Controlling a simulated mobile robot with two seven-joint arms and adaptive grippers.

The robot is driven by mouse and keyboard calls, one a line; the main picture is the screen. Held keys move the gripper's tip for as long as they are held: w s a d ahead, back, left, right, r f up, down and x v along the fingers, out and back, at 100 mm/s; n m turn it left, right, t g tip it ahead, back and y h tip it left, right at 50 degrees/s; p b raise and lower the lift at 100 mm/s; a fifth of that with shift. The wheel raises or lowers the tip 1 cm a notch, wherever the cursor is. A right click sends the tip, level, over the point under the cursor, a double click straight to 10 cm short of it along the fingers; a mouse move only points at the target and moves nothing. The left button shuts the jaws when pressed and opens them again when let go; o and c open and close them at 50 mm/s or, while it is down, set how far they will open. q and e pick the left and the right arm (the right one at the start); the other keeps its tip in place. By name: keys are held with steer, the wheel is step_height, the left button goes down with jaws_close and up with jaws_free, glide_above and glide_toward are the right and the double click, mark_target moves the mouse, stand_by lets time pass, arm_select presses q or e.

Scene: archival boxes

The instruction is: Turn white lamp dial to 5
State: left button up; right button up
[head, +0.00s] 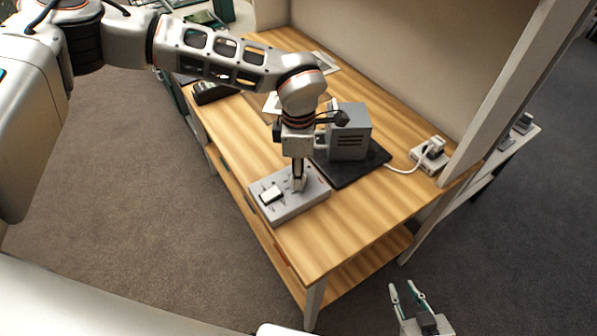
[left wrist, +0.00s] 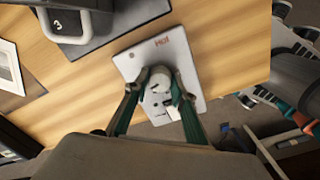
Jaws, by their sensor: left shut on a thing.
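A light grey control box (head: 283,208) lies near the front edge of the wooden table. It also shows in the left wrist view (left wrist: 188,58), with small red lettering at its far end. A round white dial (left wrist: 160,80) on it sits between the fingertips of my left gripper (left wrist: 158,88). In the head view my left gripper (head: 298,184) points down onto the box and hides the dial. It is shut on the dial. The dial's setting cannot be read. A white rectangular switch (head: 271,193) is beside the dial. My right gripper (head: 403,288) is open and empty, low over the floor.
A grey vented device (head: 349,131) stands on a black mat (head: 374,159) behind the box. A white cable runs from it to a socket block (head: 429,158) at the right. The wooden table (head: 310,236) is clear in front and to the right of the box.

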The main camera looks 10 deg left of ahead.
stand_by(0.4)
arm_select(q)
steer(key=o, duration=1.1)
steer(key=shift+r, duration=0.1)
step_height(320, 180, up, 12)
steer(key=shift+f, duration=0.1)
